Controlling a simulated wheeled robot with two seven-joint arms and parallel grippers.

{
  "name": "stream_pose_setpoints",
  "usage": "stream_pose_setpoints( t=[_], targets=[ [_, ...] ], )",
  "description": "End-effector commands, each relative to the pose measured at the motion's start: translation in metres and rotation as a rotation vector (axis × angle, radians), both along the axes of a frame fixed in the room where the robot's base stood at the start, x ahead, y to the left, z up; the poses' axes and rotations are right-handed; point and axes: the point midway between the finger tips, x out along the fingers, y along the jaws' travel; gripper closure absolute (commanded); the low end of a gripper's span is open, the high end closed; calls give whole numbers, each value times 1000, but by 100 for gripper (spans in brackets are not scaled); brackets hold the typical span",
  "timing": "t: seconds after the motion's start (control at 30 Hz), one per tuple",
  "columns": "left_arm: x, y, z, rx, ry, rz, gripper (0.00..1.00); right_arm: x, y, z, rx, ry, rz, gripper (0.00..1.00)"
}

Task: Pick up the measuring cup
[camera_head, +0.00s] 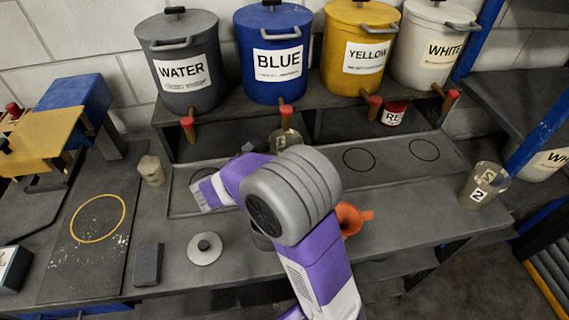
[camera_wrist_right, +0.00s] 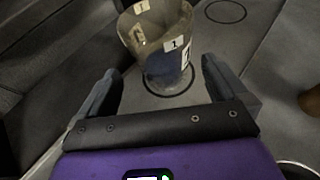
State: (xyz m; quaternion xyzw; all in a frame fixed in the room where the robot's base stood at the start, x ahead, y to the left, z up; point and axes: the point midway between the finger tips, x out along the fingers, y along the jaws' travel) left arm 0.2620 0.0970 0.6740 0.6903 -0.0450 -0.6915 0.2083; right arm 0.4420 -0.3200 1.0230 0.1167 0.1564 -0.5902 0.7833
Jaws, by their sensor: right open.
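A translucent measuring cup (camera_wrist_right: 158,40) labelled 1, with blue in its lower part, stands upright on a ringed spot in the right wrist view. In the head view this cup (camera_head: 284,139) shows under the blue container's tap, partly covered by my right arm. A second cup (camera_head: 484,185), labelled 2, stands at the right end of the bench. My right gripper (camera_wrist_right: 160,72) is open and empty, its fingers pointing at cup 1, which lies just ahead between them. In the head view the right arm mostly hides this gripper. My left gripper is not in view.
Containers labelled WATER (camera_head: 181,65), BLUE (camera_head: 272,55), YELLOW (camera_head: 357,50) and WHITE (camera_head: 428,45) stand on a shelf behind, with taps overhanging the bench. An orange funnel (camera_head: 350,220) lies right of my arm. A grey lid (camera_head: 205,249) lies at the front.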

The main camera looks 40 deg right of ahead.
Motion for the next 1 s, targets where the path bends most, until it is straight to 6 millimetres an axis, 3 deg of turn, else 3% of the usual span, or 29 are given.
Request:
stream_pose_setpoints(
  t=[0.03, 0.23, 0.43, 1.0],
  targets=[
    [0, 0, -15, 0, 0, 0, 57, 0, 0, -15, 0, 0, 0, 0],
    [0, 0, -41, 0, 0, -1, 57, 0, 0, -41, 0, 0, 0, 0],
    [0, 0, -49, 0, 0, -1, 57, 2, -8, -49, -1, -1, -1, 0],
    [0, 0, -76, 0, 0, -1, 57, 17, -66, -76, 0, -1, 0, 0]
  ],
)
